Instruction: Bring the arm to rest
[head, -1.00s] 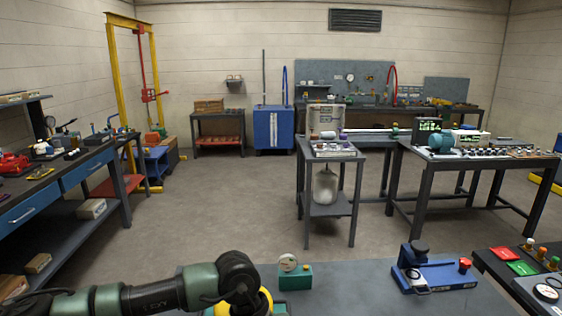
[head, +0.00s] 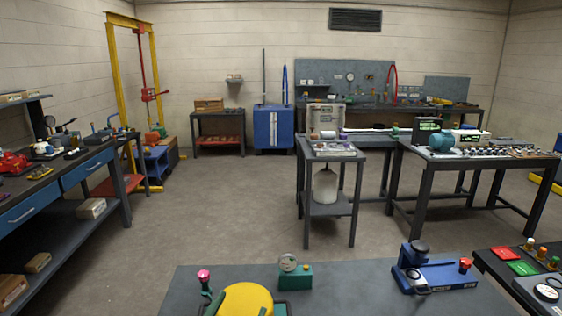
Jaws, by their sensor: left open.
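Neither of my grippers shows in the head view, and no part of my arms can be made out. The near grey bench (head: 350,290) lies at the bottom of the view where my left arm was before. On it is a round yellow thing (head: 246,299), cut off by the lower edge. A small green piece with a pink-red knob (head: 204,276) stands to its left. A green block with a round gauge (head: 294,277) stands behind it to the right.
A blue device (head: 435,276) sits on the bench's right part. A panel with red and green plates (head: 521,268) is at the far right. A blue-drawer workbench (head: 60,185) runs along the left. A small table (head: 350,158) and open floor (head: 225,215) lie beyond.

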